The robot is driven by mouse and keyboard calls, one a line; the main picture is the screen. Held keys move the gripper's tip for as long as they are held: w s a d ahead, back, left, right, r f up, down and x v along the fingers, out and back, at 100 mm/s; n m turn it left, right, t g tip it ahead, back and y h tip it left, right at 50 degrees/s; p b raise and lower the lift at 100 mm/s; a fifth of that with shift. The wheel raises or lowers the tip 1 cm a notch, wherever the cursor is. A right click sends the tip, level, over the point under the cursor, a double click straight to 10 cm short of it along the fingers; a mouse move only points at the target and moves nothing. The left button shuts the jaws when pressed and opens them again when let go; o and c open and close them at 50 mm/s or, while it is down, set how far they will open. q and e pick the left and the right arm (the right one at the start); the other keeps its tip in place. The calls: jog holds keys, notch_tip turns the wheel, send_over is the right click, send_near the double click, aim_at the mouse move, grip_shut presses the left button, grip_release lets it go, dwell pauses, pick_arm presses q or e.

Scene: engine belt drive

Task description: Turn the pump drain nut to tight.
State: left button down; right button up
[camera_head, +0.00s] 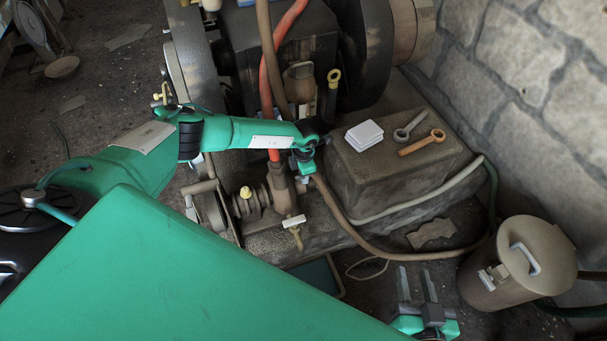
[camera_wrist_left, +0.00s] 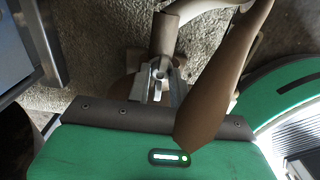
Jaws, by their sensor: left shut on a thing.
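The pump (camera_head: 280,190) is a brown, rusty casting low on the front of the engine, with a vertical body and a brass-coloured knob (camera_head: 245,192) to its left. My left gripper (camera_head: 304,165) is shut at the right side of the pump's upright body. In the left wrist view, its grey fingers (camera_wrist_left: 155,82) close on a small part below a brown pipe (camera_wrist_left: 165,35). That part looks like the drain nut, mostly hidden by the fingers, so its tightness cannot be read. My right gripper (camera_head: 417,290) is open and empty at the bottom of the head view.
A red hose (camera_head: 272,70) and a brown hose (camera_head: 345,215) run close to my left gripper. A stone block (camera_head: 400,170) to the right bears a white box (camera_head: 364,135) and two wrenches (camera_head: 422,143). A lidded can (camera_head: 520,265) stands right of my right gripper.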

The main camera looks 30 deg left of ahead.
jog(key=shift+w, duration=0.1)
pick_arm(q)
jog(key=c, duration=1.3)
grip_release()
jog(key=shift+o, duration=0.2)
jog(key=shift+r, duration=0.6)
notch_tip(320, 180, up, 13)
jog(key=p, duration=0.3)
jog(key=shift+f, duration=0.2)
pick_arm(e)
jog(key=d+g+h, duration=0.1)
jog(key=s+d+f+g, duration=0.1)
jog(key=d+g, duration=0.1)
jog(key=d+g+h, duration=0.1)
jog(key=d, duration=0.1)
jog(key=shift+s+d+f+g+h, duration=0.1)
jog(key=shift+s+f+g+h, duration=0.2)
jog(key=shift+f+g, duration=0.1)
